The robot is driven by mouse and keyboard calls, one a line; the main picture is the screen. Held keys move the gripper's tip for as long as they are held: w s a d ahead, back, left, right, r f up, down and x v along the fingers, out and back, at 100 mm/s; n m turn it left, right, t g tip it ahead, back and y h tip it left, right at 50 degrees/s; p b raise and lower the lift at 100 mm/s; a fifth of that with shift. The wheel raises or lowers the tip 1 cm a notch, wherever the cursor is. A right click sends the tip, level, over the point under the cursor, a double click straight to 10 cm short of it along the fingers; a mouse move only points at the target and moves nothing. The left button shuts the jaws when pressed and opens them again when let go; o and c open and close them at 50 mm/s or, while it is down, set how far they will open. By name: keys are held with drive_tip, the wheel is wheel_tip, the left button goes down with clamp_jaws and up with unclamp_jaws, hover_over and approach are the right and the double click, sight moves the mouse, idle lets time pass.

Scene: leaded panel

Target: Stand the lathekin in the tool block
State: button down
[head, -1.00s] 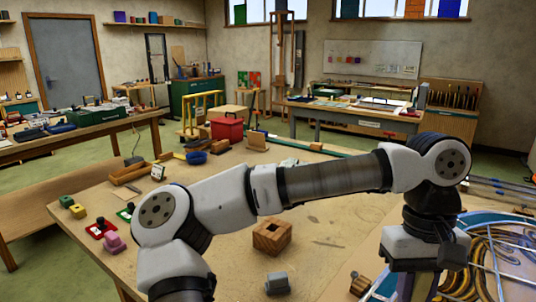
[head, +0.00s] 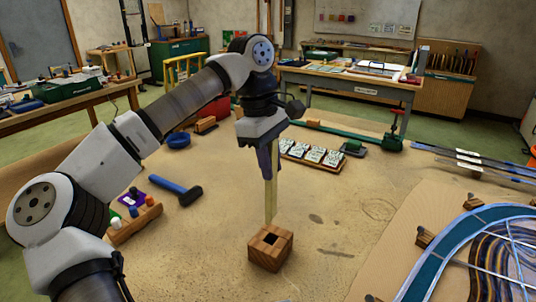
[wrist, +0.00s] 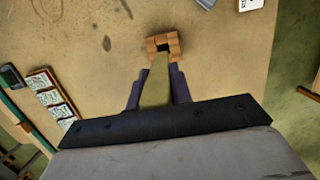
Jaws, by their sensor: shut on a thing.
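The lathekin, a pale flat wooden stick (head: 270,200), hangs upright and point down from my gripper (head: 268,165). My gripper is shut on its upper part; it also shows in the wrist view (wrist: 158,82). The tool block, a brown striped wooden cube (head: 263,256) with a dark square hole in its top, stands on the table below. In the head view the stick's lower end shows just above the block's far top edge. In the wrist view the stick (wrist: 154,90) points at the hole of the block (wrist: 176,43). I cannot tell the exact gap between them.
A blue hammer-like tool (head: 175,187) and a small rack (head: 137,220) lie to the left. A row of white cards (head: 314,154) sits behind. The leaded panel (head: 440,248) lies at right with small wooden blocks along its edge. Table around the tool block is clear.

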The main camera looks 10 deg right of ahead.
sight(271, 199)
drive_tip(key=shift+r, duration=0.1)
idle(0.3)
drive_tip(key=shift+f+b, duration=2.7)
drive_tip(key=shift+f, duration=2.1)
drive_tip(key=c, duration=1.2)
unclamp_jaws()
drive_tip(key=shift+o, duration=0.2)
